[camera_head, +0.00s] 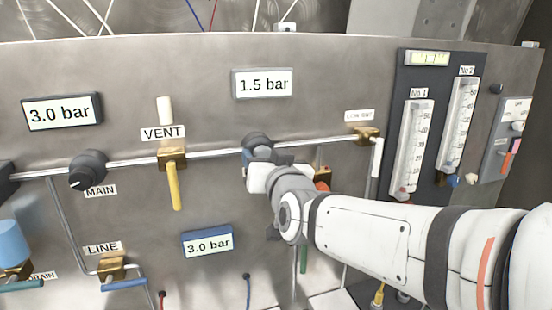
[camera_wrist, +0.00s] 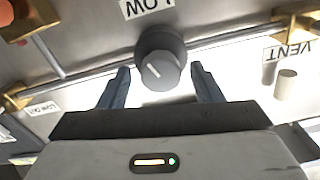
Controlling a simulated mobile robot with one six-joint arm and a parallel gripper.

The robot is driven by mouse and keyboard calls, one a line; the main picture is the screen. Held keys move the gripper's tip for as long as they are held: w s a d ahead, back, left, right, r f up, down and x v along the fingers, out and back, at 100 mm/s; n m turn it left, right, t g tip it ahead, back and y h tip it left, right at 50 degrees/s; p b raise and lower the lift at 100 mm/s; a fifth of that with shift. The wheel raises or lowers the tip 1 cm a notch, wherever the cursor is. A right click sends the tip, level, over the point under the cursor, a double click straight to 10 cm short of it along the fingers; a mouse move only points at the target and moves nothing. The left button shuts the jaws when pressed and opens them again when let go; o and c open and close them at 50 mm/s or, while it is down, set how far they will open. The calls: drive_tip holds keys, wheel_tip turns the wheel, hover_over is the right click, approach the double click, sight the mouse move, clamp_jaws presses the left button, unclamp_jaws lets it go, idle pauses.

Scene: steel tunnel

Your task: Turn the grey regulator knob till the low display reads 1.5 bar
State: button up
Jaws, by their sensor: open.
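The grey regulator knob (camera_head: 257,143) sits on the pipe of the steel panel, partly hidden by my wrist. In the wrist view, the knob (camera_wrist: 160,62) shows a white pointer line, beside an upside-down label reading LOW. The display above it (camera_head: 264,84) reads 1.5 bar. My gripper (camera_wrist: 160,68) is open, one finger on each side of the knob, with visible gaps in the picture. I cannot tell how far the fingertips reach along the knob.
Left are the MAIN knob (camera_head: 87,171), a 3.0 bar display (camera_head: 62,112) and the VENT valve with its yellow lever (camera_head: 175,186). A lower display (camera_head: 208,243) reads 3.0 bar. A valve with a white lever (camera_head: 376,157) and flow gauges (camera_head: 411,148) stand right.

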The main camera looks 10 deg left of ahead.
drive_tip(key=shift+c, duration=0.5)
drive_tip(key=c, duration=0.9)
drive_tip(key=shift+f+b, duration=0.1)
drive_tip(key=shift+b, duration=0.25)
drive_tip(key=shift+f+m+b, duration=0.1)
drive_tip(key=shift+m+b, duration=0.3)
drive_tip(key=shift+b, duration=0.35)
drive_tip(key=shift+r, duration=0.2)
drive_tip(key=o, duration=1)
